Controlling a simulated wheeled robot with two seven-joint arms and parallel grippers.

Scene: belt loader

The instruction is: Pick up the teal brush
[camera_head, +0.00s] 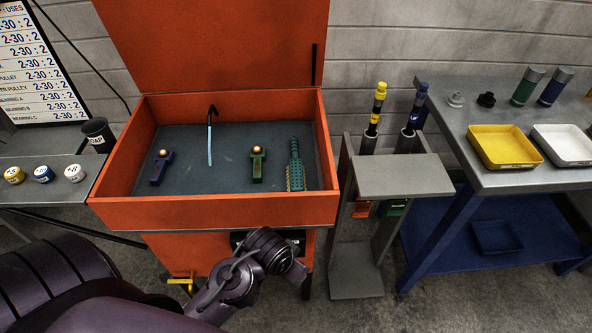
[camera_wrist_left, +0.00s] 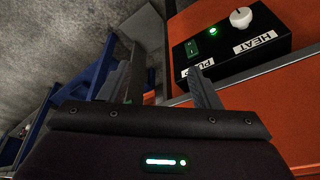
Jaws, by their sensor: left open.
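The teal brush (camera_head: 295,170), a green-teal bar with a pale bristle block, lies on the dark floor of the open orange basin (camera_head: 215,212), towards its right end. My left arm comes in from the lower left in the head view, and its wrist is low in front of the basin, below the front wall. The brush is above and beyond it. My left gripper (camera_wrist_left: 170,85) shows in the wrist view with its fingers apart and nothing between them. It is close to a black control box (camera_wrist_left: 235,45) on the orange front. My right gripper is not in view.
The basin also holds a blue block (camera_head: 161,170), a green block (camera_head: 257,168) and a bent spout (camera_head: 210,138). Its raised lid (camera_head: 215,45) stands behind. A grey stand (camera_head: 400,178) and a table with a yellow tray (camera_head: 484,160) are to the right.

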